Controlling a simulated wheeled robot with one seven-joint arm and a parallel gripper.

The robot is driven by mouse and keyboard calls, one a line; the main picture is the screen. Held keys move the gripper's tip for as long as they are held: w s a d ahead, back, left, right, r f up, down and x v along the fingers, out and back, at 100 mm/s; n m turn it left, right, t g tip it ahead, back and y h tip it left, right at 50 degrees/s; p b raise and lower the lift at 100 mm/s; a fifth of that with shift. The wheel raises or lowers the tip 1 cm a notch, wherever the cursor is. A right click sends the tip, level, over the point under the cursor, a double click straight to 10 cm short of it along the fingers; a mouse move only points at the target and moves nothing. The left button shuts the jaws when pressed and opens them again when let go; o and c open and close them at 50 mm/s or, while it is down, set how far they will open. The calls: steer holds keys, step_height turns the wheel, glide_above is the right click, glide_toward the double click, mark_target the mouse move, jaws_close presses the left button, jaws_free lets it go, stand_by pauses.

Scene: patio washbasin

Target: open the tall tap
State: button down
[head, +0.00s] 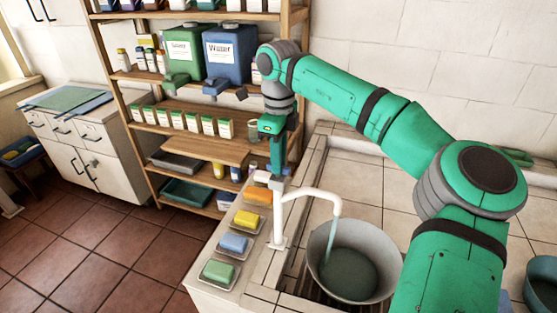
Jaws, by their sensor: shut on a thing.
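The tall tap (277,225) is white and stands at the left edge of the basin, with its curved spout reaching right over a grey bowl (322,262). A thin bluish streak, which looks like running water, hangs from the spout into the bowl. Bluish-green water seems to lie in the bowl. My gripper (278,178) points down at the top of the tap and is shut on its handle. The fingers hide most of the handle, so its exact angle cannot be told.
Several soap bars on dishes, with a yellow one (247,220), line the ledge left of the tap. A wooden shelf (150,95) with a green canister (185,52) and a blue canister (228,55) stands behind. Tiled counter lies right of the bowl, partly behind my arm.

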steer(key=shift+r+n, duration=0.1)
steer(key=shift+n, duration=0.3)
steer(key=c, duration=1.7)
jaws_free()
steer(key=shift+c, duration=0.2)
step_height(320, 180, up, 11)
